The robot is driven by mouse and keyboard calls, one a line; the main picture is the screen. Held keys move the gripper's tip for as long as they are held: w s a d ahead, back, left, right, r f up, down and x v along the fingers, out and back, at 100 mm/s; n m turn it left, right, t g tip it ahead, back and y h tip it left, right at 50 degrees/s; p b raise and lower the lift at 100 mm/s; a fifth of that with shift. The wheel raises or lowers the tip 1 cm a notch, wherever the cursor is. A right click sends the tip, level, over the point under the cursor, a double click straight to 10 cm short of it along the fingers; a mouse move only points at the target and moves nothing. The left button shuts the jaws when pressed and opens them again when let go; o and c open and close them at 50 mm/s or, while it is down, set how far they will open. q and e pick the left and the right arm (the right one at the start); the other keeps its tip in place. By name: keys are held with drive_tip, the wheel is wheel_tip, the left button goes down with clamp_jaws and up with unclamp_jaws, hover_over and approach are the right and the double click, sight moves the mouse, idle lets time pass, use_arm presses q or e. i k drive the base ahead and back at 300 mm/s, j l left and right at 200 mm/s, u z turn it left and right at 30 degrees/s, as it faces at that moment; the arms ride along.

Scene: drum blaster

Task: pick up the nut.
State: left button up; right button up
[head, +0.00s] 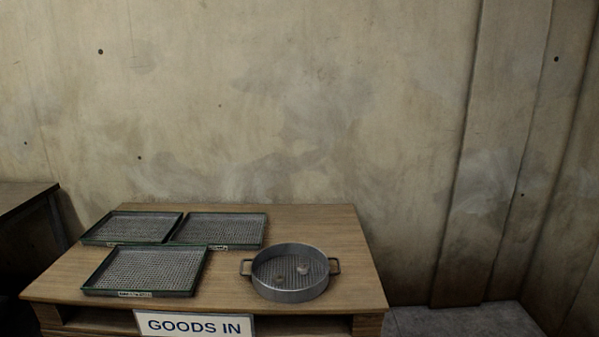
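A round grey metal pan (290,295) with two side handles stands at the right front of the wooden table. Two small objects lie apart inside it: a brownish one (279,278) left of centre and a pale grey one (303,269) right of centre. Either could be the nut, but both are too small to tell. Neither of my grippers shows in the head view.
Three green-rimmed mesh trays stand on the left of the table: back left (132,227), back middle (218,229) and front (145,271). A "GOODS IN" sign (194,325) hangs at the front edge. The table top (315,225) is clear behind the pan. A concrete wall rises behind.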

sight(303, 268)
drive_tip(key=i+j+z, duration=0.1)
drive_tip(key=j, duration=0.25)
drive_tip(key=i+j+z, duration=0.1)
drive_tip(key=i+j, duration=0.2)
drive_tip(key=i+j+z, duration=0.15)
drive_tip(key=j, duration=0.25)
drive_tip(key=i+j+z, duration=0.1)
drive_tip(key=j, duration=0.3)
drive_tip(key=i+j+z, duration=0.1)
drive_tip(key=j, duration=0.3)
drive_tip(key=i+j+z, duration=0.1)
drive_tip(key=i+j, duration=0.15)
drive_tip(key=j, duration=0.15)
